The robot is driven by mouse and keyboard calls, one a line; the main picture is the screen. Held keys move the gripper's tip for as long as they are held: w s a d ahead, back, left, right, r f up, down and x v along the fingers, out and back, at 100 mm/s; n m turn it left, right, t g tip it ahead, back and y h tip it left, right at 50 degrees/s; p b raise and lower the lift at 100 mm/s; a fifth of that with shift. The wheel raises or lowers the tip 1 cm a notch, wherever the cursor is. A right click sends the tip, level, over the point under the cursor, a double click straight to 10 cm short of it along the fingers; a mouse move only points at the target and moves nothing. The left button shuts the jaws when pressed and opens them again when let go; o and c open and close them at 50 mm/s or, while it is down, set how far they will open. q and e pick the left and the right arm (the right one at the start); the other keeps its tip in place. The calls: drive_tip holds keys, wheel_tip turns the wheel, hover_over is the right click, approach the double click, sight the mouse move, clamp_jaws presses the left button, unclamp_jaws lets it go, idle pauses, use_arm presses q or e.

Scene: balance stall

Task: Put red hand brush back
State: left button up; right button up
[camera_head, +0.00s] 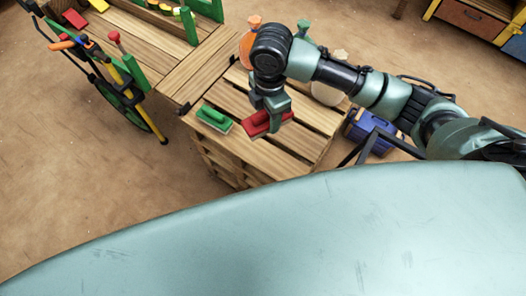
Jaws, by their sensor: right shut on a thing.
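The red hand brush (257,128) is at the pallet-like wooden crate top (300,143), right of a green hand brush (214,119). My right gripper (270,112) is above the red brush and shut on it, pointing down. The fingers partly cover the brush, and I cannot tell whether its underside touches the slats. My left gripper is not in view.
A wooden bench (165,78) with green parts adjoins the crate on the left. A wheeled tool with a yellow leg (152,118) stands at the left. A blue box (368,130) is on the floor at right. Orange and pale round things stand behind my arm.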

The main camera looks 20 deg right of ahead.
drive_tip(key=n, duration=0.1)
drive_tip(key=w+n, duration=0.1)
drive_tip(key=w+f+n+b, duration=0.1)
drive_tip(key=shift+a+n, duration=0.25)
drive_tip(key=shift+n, duration=0.05)
drive_tip(key=shift+w+n, duration=0.15)
drive_tip(key=shift+n, duration=0.35)
drive_tip(key=shift+f, duration=0.15)
drive_tip(key=shift+n, duration=0.3)
wheel_tip(320, 180, down, 15)
drive_tip(key=shift+r+b, duration=0.15)
drive_tip(key=shift+b, duration=0.4)
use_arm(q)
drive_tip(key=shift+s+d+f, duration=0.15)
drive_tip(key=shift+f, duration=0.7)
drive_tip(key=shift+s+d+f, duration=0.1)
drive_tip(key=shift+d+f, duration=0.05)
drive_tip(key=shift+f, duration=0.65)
use_arm(e)
drive_tip(key=shift+f, duration=2.4)
drive_tip(key=shift+f+b, duration=0.2)
drive_tip(key=shift+b, duration=0.15)
drive_tip(key=o, duration=1.3)
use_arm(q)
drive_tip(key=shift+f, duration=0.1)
